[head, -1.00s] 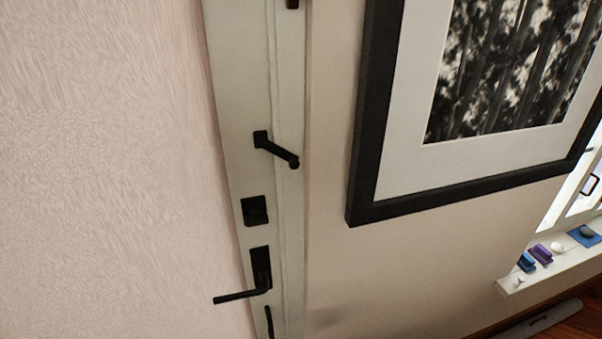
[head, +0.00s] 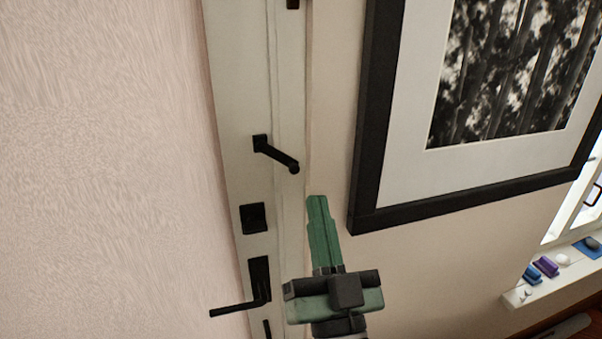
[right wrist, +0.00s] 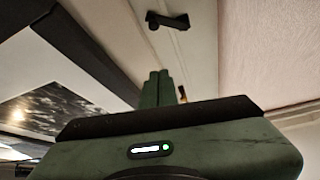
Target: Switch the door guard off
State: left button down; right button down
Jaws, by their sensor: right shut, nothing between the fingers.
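The door guard (head: 275,154) is a black bar on a small square plate, on the pale door edge and frame. Its bar slants down to the right and ends in a round knob. It also shows at the top of the right wrist view (right wrist: 167,21). My right gripper (head: 318,200) is green, with its fingers shut together and empty. It points up, below and right of the guard's knob, apart from it in the picture. In the right wrist view the shut fingers (right wrist: 158,88) point up toward the guard. My left gripper is not in view.
Below the guard are a black square lock plate (head: 254,218) and a black lever handle (head: 240,306). A black-framed picture (head: 362,180) hangs close on the right. A white ledge (head: 515,298) with small items is at the lower right. Bare wall fills the left.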

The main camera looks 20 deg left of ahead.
aim_at(279, 158)
jog(key=p+x, duration=0.6)
jog(key=x, duration=0.4)
jog(key=shift+w+a+f+b, duration=0.1)
jog(key=shift+a+f, duration=0.1)
jog(key=shift+f, duration=0.5)
jog(key=shift+w+a+f+b, duration=0.15)
jog(key=shift+a+f, duration=0.1)
jog(key=shift+f, duration=0.4)
jog(key=shift+s+a+f+b, duration=0.1)
jog(key=shift+a+f, duration=0.1)
jog(key=shift+f, duration=0.5)
